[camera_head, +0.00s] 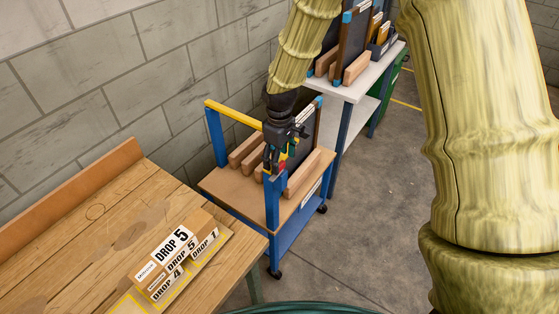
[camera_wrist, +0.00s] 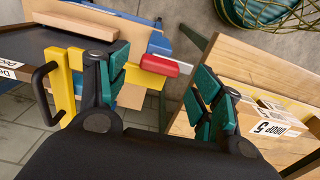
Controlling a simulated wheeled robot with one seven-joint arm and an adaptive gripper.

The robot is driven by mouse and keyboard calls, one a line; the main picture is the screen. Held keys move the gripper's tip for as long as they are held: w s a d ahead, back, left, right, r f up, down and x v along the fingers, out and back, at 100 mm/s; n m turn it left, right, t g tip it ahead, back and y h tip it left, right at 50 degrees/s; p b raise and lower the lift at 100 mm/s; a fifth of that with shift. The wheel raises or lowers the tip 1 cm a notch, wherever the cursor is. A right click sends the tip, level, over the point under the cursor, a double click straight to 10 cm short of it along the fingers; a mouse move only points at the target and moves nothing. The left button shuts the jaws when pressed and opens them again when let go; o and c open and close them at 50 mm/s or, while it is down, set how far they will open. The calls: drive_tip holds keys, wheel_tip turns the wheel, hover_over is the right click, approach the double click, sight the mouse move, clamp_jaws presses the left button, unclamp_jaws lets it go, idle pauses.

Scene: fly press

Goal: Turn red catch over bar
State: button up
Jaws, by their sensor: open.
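The red catch (camera_wrist: 160,65) shows in the wrist view between my open fingers, at the right end of the yellow bar (camera_wrist: 135,75), with a pale strip at its right. It points along the bar's line; I cannot tell if it touches a finger. My gripper (camera_wrist: 160,80) is open, with a green-padded finger on each side. In the head view my gripper (camera_head: 274,160) is over the near blue post of the cart, and the yellow bar (camera_head: 233,115) runs from the far post toward it. The gripper hides the bar's near end there, and only a small red patch shows.
The wheeled cart (camera_head: 222,181) holds wooden blocks and a dark panel. A wooden table (camera_head: 75,235) with labelled boxes (camera_head: 178,255) stands at the left front. A grey-topped table (camera_head: 352,92) stands behind. In the wrist view a black handle (camera_wrist: 37,95) is left of the gripper. Floor is clear at the right.

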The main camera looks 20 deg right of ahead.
drive_tip(key=shift+f+p, duration=0.3)
drive_tip(key=shift+f, duration=1.1)
drive_tip(key=c, duration=1)
